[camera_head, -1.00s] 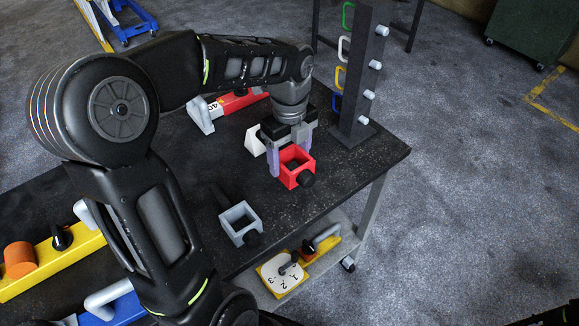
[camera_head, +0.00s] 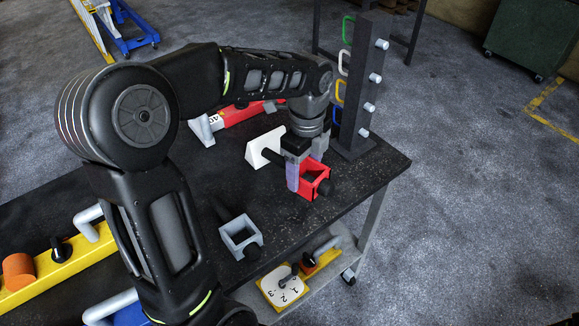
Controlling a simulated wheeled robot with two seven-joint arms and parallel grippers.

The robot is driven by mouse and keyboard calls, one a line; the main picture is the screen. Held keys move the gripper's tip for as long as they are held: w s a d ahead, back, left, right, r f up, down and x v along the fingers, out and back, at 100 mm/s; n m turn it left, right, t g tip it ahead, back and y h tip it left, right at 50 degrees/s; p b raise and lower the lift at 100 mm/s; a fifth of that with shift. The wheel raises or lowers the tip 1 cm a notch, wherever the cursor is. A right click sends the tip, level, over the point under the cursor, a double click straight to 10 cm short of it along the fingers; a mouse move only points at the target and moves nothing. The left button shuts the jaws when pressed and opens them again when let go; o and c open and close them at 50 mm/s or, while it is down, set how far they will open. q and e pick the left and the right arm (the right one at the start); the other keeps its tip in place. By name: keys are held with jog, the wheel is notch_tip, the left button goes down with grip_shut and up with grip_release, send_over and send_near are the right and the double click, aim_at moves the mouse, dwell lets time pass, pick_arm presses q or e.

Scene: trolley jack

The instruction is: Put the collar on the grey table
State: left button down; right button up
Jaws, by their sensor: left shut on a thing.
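A red square collar (camera_head: 315,182) with a black knob is at my left gripper (camera_head: 306,170), near the right end of the dark table top (camera_head: 300,228). My left gripper points down and is shut on the red collar; the fingers hide part of it. I cannot tell whether the collar touches the table. A grey square collar (camera_head: 240,235) with a black knob lies on the table, nearer the camera and to the left. My right gripper is not in view.
A white block (camera_head: 266,146) with a dark rod stands left of the gripper. A dark post (camera_head: 358,85) with pegs and coloured loops stands close behind it. A red bar (camera_head: 238,112) lies behind. A yellow bar (camera_head: 60,262) is at left. The lower shelf (camera_head: 338,262) holds a numbered dial (camera_head: 283,288).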

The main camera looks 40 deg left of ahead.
pick_arm(q)
jog(key=w+d+f+n, duration=0.2)
jog(key=w+d+n, duration=0.2)
jog(key=d+n, duration=0.5)
jog(key=w+d+f+n, duration=0.2)
jog(key=w+d+n, duration=0.2)
jog(key=d+n, duration=0.5)
jog(key=d, duration=0.5)
jog(key=shift+w+f+n, duration=0.3)
jog(key=shift+f, duration=0.05)
